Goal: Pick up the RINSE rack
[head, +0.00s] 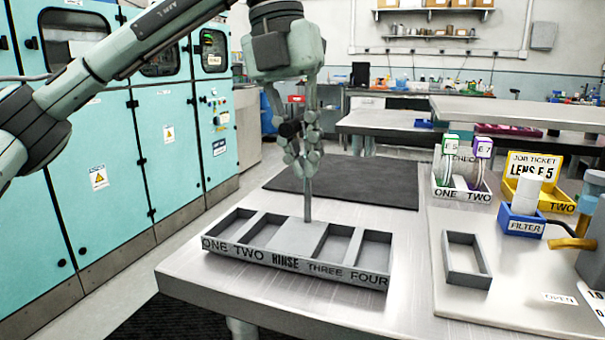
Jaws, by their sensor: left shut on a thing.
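The RINSE rack (287,262) is a long grey tray near the front of the steel table. Its front wall reads ONE, TWO, RINSE, THREE, FOUR. Its four open compartments appear empty, two on each side of a flat middle block. A thin grey post (308,201) stands upright from that block. My left gripper (307,170) points down above the rack and is shut on the top of the post. The rack looks level and at the table surface; I cannot tell whether there is a small gap beneath it. My right gripper is out of view.
A dark mat (345,186) lies behind the rack. Bare table lies in front.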

